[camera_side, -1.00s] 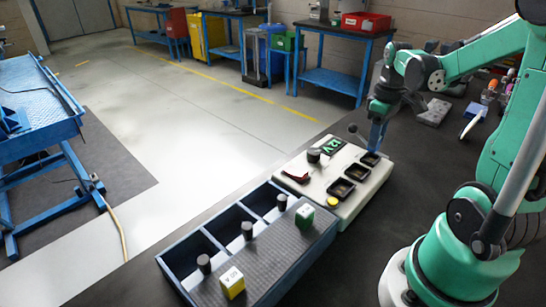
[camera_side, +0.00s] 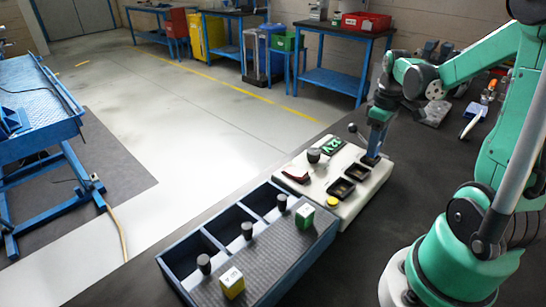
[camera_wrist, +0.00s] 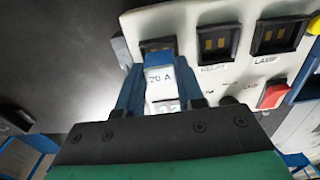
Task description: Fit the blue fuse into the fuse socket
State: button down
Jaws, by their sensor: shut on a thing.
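My gripper (camera_side: 373,152) is over the far end of the white test unit (camera_side: 340,212), pointing down at its far socket. In the wrist view its blue fingers (camera_wrist: 160,90) are shut on the blue fuse (camera_wrist: 159,68), marked "20 A". The fuse's far end is at the fuse socket (camera_wrist: 152,44), the black-rimmed one at the left of the row. The fuse overlaps the socket's near part, and I cannot tell how deep it sits. In the side view the fingers hide the fuse.
Beside it are the empty RELAY socket (camera_wrist: 217,42) and LAMP socket (camera_wrist: 279,36). A red switch (camera_wrist: 272,96) and a lever knob (camera_side: 352,128) stand on the unit. A dark tray (camera_side: 262,272) holds a yellow block (camera_side: 232,284) and a green block (camera_side: 305,214).

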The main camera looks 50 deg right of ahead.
jog(key=shift+f, duration=0.55)
dwell(0.8)
dwell(0.4)
jog(key=shift+c, duration=2.4)
grip_release()
jog(key=shift+r, duration=3.5)
